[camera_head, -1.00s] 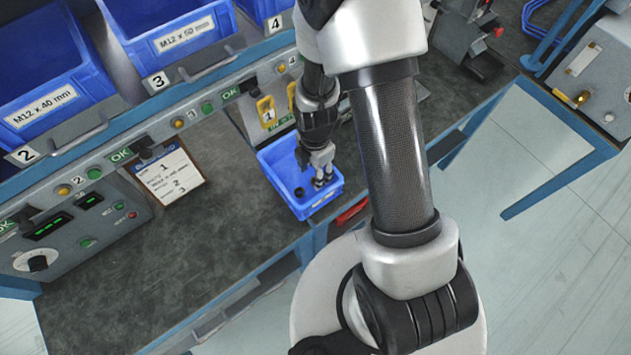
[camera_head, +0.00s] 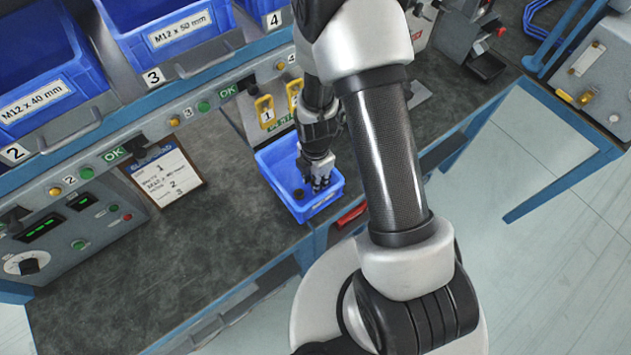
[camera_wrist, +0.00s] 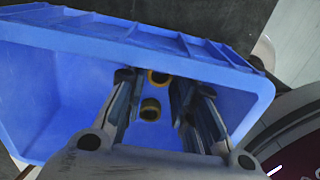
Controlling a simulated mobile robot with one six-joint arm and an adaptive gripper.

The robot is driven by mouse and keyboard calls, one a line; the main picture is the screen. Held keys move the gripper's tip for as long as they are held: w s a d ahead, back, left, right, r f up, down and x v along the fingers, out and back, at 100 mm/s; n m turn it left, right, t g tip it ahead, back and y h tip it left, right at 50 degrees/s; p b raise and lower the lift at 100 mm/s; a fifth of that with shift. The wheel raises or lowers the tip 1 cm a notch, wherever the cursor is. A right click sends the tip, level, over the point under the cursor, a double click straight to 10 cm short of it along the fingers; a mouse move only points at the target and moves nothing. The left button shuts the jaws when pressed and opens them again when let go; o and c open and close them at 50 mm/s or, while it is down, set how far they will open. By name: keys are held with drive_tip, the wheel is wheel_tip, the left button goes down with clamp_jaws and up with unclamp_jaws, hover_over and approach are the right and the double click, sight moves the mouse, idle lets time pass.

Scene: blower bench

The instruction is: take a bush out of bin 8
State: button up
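The blue bin (camera_head: 330,204) sits on the bench near its front corner; its number cannot be read in these views. It also fills much of the wrist view (camera_wrist: 60,105). My gripper (camera_head: 320,184) points down into the bin. In the wrist view my gripper (camera_wrist: 152,100) has its two fingers apart. A bush (camera_wrist: 150,109), dark with a yellowish rim, lies on the bin floor in the gap between the fingers. A second bush (camera_wrist: 158,77) lies just beyond it by the bin wall. A dark bush (camera_head: 298,194) shows left of the gripper in the head view.
Blue bins labelled M12 x 40 mm (camera_head: 35,102) and M12 x 50 mm (camera_head: 180,30) stand on the shelf at the back left. A red-handled item (camera_head: 352,214) is right beside the bin.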

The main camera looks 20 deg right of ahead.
clamp_jaws()
drive_tip(key=shift+r, duration=0.1)
